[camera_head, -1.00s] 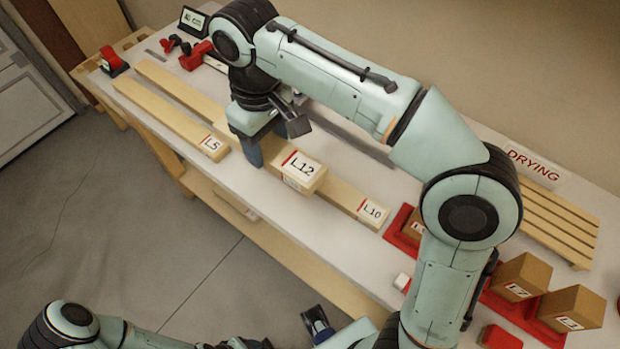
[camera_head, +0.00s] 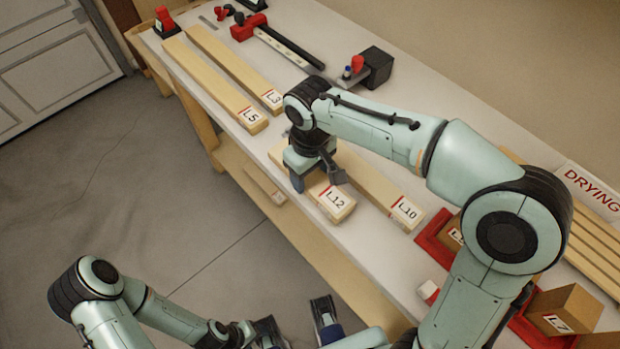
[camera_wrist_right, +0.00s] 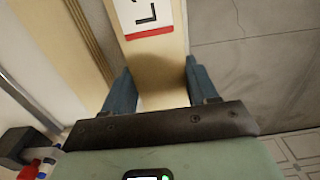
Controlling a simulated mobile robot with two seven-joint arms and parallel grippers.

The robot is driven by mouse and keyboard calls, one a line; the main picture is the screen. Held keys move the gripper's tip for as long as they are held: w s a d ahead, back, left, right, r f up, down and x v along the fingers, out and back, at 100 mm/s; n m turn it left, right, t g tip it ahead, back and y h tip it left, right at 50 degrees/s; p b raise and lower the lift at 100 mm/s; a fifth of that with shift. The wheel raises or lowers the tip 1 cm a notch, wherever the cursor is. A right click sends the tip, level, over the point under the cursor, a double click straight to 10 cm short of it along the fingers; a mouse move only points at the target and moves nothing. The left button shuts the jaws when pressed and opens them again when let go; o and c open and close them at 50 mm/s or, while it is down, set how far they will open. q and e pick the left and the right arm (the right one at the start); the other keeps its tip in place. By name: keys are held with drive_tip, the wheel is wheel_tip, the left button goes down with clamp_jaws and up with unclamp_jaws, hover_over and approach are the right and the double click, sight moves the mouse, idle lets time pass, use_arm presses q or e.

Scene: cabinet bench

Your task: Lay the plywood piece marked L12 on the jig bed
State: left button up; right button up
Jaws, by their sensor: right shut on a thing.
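The plywood piece L12 (camera_head: 335,203) is a pale board with a red-striped white label. It points along the bench, on the front side of the L10 board (camera_head: 385,192). My right gripper (camera_head: 308,178) is shut on it from above, behind the label. In the right wrist view the piece (camera_wrist_right: 158,65) runs between the two blue fingers (camera_wrist_right: 158,90). I cannot tell whether it touches the bench top. My left gripper (camera_head: 298,325) is low at the bottom edge, away from the bench, partly cut off. I cannot pick out the jig bed with certainty.
Boards L5 (camera_head: 215,83) and L3 (camera_head: 235,68) lie to the left on the bench (camera_head: 420,262). A red clamp with a long bar (camera_head: 285,48) and a black block (camera_head: 375,67) stand behind. Red trays with blocks (camera_head: 435,240) and a slatted DRYING rack (camera_head: 597,235) are right.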

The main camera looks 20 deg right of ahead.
drive_tip(key=shift+f, duration=1.15)
drive_tip(key=shift+f, duration=0.1)
drive_tip(key=o, duration=1.2)
